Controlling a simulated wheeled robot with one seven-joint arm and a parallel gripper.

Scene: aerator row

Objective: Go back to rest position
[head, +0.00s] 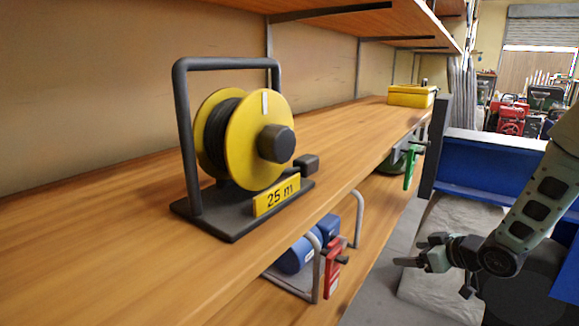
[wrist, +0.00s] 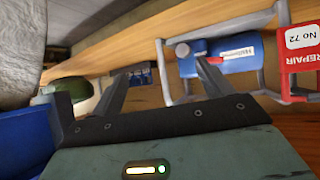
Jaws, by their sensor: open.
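My gripper (head: 432,253) hangs in the open space to the right of the wooden shelving in the head view, with its fingers pointing left towards the lower shelf. Its two fingers (wrist: 165,90) stand apart in the wrist view, with nothing between them. My gripper is apart from the shelf and the things on it.
A cable reel (head: 235,140) stands on the upper board (head: 130,270). A blue machine in a grey frame (head: 316,270) with a red tag (head: 333,268) sits below; the tag (wrist: 302,60) reads "REPAIR No 72". A green tag (head: 410,165) hangs farther along. A blue panel (head: 490,165) stands right.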

